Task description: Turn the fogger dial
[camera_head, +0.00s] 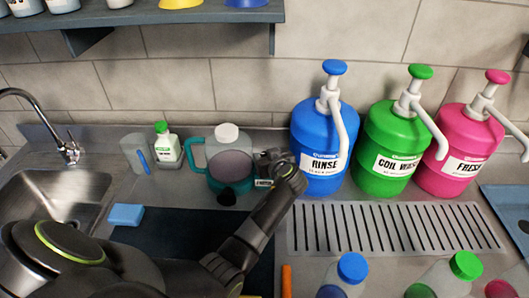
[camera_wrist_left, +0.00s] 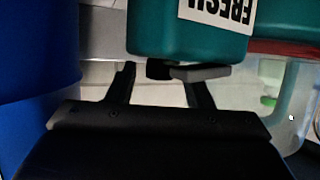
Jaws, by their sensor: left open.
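The fogger (camera_head: 229,160) is a teal machine with a clear tank and white cap, standing at the counter's back. A round black part (camera_head: 227,197) sits low on its front; I cannot tell whether this is the dial. My left gripper (camera_head: 262,163) is open at the fogger's right side, partly covering it. In the left wrist view, the teal body (camera_wrist_left: 190,35) with an upside-down FRESH label lies just beyond my left gripper (camera_wrist_left: 162,76). My right gripper is out of view.
A blue RINSE pump bottle (camera_head: 320,130) stands close right of the gripper, with green (camera_head: 388,145) and pink (camera_head: 460,145) ones beyond. A green-capped bottle (camera_head: 167,147) and a clear cup (camera_head: 137,155) stand left. A slotted drain grate (camera_head: 390,228) lies in front.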

